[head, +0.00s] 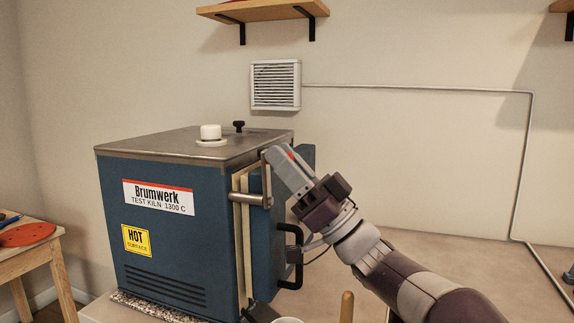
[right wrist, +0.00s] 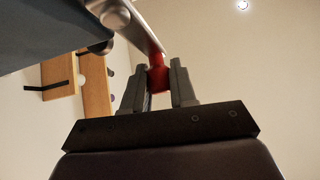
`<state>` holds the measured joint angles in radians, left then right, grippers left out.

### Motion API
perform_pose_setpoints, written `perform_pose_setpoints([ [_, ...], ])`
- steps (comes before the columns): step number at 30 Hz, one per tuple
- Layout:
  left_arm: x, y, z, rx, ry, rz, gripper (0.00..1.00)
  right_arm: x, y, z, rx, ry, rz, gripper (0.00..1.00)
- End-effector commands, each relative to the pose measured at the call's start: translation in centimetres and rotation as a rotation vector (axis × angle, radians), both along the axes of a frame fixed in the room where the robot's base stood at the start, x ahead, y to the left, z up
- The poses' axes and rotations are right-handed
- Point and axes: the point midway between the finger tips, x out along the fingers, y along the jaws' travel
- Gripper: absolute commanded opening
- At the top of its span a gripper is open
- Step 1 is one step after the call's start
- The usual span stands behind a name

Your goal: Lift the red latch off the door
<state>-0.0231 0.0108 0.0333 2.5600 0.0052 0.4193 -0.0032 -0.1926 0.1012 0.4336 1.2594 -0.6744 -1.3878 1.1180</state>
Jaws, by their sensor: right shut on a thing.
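The latch is a grey metal bar (head: 267,178) with a red grip, at the front edge of the blue kiln (head: 180,235). In the head view the bar stands upright from a round metal pivot. My right gripper (head: 278,160) is at the bar's upper end, with a little red showing by its fingers. In the right wrist view the red grip (right wrist: 157,78) sits between the two fingers (right wrist: 160,88), which are shut on it. The door (head: 262,235) carries a black handle (head: 291,258) below my gripper. My left gripper is not in view.
A white knob (head: 210,132) and a black knob (head: 239,126) stand on the kiln's metal top. A wall shelf (head: 265,11) hangs above, near a vent (head: 275,85). Free room lies right of the kiln.

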Motion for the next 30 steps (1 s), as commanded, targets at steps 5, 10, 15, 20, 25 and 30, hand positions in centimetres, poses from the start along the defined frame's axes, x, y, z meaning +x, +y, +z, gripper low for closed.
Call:
perform_pose_setpoints([
  [5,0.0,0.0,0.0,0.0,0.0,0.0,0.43,0.0,0.1,-0.3,-0.005,0.004,0.002,0.0],
  [10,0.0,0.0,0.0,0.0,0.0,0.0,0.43,0.0,0.1,-0.3,-0.005,0.004,0.003,0.49],
  [15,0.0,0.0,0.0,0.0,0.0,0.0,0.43,0.0,0.1,-0.2,-0.002,0.002,0.002,0.5],
  [20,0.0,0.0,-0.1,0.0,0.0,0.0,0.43,0.0,-0.3,-0.5,-0.002,0.003,-0.001,0.5],
  [25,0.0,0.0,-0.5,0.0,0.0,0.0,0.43,-0.8,-2.4,-2.9,-0.004,0.005,0.0,0.5],
  [30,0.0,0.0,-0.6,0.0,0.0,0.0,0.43,-1.4,-4.4,-5.0,-0.003,0.004,0.0,0.5],
])
